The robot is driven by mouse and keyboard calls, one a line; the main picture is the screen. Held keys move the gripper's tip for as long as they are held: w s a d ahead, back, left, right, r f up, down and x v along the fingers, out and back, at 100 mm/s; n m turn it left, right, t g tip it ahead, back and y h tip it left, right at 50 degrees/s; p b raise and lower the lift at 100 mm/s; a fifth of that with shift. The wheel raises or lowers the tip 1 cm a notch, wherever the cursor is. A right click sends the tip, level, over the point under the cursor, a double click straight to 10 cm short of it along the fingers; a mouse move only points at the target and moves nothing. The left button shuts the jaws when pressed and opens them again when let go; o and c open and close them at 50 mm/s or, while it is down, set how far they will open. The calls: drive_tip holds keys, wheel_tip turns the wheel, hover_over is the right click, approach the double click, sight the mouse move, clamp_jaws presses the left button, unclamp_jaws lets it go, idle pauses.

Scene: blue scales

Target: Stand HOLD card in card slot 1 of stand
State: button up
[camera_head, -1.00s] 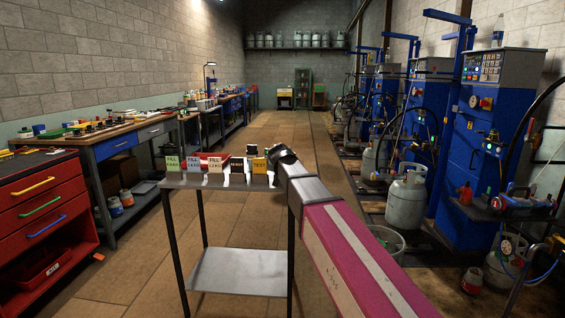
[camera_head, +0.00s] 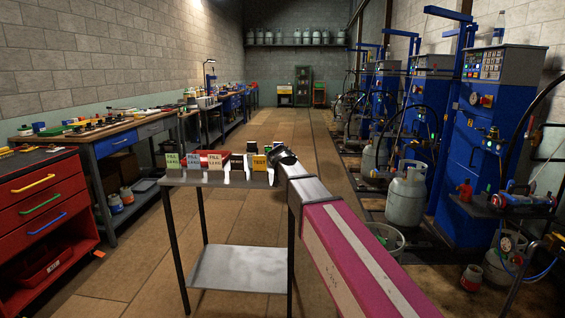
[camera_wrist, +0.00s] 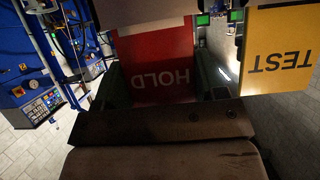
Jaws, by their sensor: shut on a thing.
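The red HOLD card (camera_wrist: 160,68) is upside down in the wrist view, held by my gripper (camera_head: 283,157). In the head view my gripper and wrist hide this card. A yellow TEST card (camera_wrist: 278,52) is close beside it, apart from it, in the wrist view; it also shows in the head view (camera_head: 259,163), just left of my gripper. Several FILL cards (camera_head: 193,161) stand in a row further left on the small metal table. The card stand is hard to make out, and slot 1 cannot be picked out. I cannot tell whether the HOLD card touches the stand.
The small metal table (camera_head: 213,181) has a lower shelf (camera_head: 240,268). A red drawer cabinet (camera_head: 45,205) and a workbench (camera_head: 125,138) line the left. Blue filling machines (camera_head: 480,150) and a grey gas cylinder (camera_head: 406,190) are on the right. The floor aisle beyond the table is clear.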

drive_tip(key=shift+f, duration=0.1)
drive_tip(key=o, duration=1)
drive_tip(key=v, duration=1)
drive_tip(key=shift+s, duration=0.35)
